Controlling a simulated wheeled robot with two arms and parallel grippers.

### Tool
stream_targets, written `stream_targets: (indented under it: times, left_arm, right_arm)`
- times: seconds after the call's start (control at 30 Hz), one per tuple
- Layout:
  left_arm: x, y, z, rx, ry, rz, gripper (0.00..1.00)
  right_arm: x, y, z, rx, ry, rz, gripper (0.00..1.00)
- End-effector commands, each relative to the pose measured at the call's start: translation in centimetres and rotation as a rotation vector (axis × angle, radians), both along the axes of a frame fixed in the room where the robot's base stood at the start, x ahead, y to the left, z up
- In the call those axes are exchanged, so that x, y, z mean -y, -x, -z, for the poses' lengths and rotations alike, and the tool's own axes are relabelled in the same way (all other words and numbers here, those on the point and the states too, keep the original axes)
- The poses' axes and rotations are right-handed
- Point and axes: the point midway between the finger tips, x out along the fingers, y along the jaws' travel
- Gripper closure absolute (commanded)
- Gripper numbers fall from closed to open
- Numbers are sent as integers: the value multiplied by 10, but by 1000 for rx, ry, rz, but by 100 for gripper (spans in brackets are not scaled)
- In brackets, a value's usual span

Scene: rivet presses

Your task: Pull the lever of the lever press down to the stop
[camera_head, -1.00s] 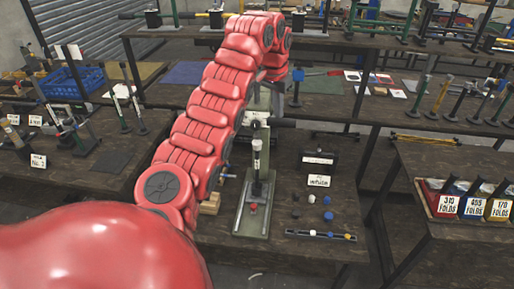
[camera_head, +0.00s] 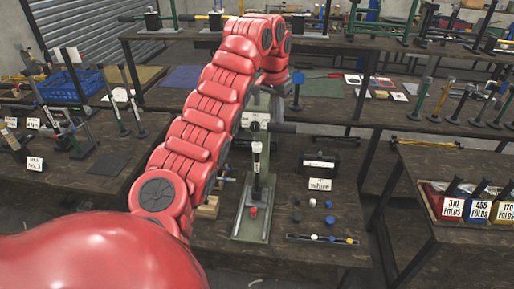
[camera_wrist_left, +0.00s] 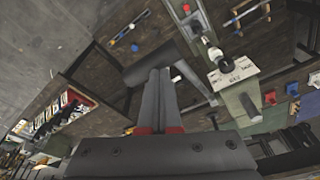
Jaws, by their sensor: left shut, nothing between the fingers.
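The lever press (camera_head: 250,215) stands on the middle table in the head view, with a pale green base, an upright column and a black-and-white plunger above a small red part. Its lever ends in a black horizontal handle (camera_head: 282,127), high beside the column. In the wrist view the handle (camera_wrist_left: 150,65) lies across my fingertips. My left gripper (camera_head: 296,103) is shut and empty, fingers pointing down just above the handle. The wrist view shows the left gripper (camera_wrist_left: 158,75) overlapping it; I cannot tell if they touch. The red arm hides part of the press. My right gripper is not in view.
A black block (camera_head: 318,163), a white label (camera_head: 319,184) and several small knobs lie right of the press. A wooden block (camera_head: 208,207) is on its left. The back table (camera_head: 330,105) edge runs close behind. Labelled bins (camera_head: 465,203) stand on the right table.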

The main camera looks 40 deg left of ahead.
Motion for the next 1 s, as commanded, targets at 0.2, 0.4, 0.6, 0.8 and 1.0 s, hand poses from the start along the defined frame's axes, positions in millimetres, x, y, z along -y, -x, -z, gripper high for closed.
stream_targets:
  times: [0.2,0.4,0.6,0.8,1.0]
  left_arm:
    - [1,3,14,-1,0,-1,100]
    - [4,6,26,-1,0,0,100]
    - [5,9,30,-1,0,-2,100]
    - [5,8,29,-1,1,-1,100]
    - [5,8,30,-1,1,-1,100]
  right_arm:
    - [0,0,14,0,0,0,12]
    - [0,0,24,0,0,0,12]
    - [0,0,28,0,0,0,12]
    - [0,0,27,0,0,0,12]
    - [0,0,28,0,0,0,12]
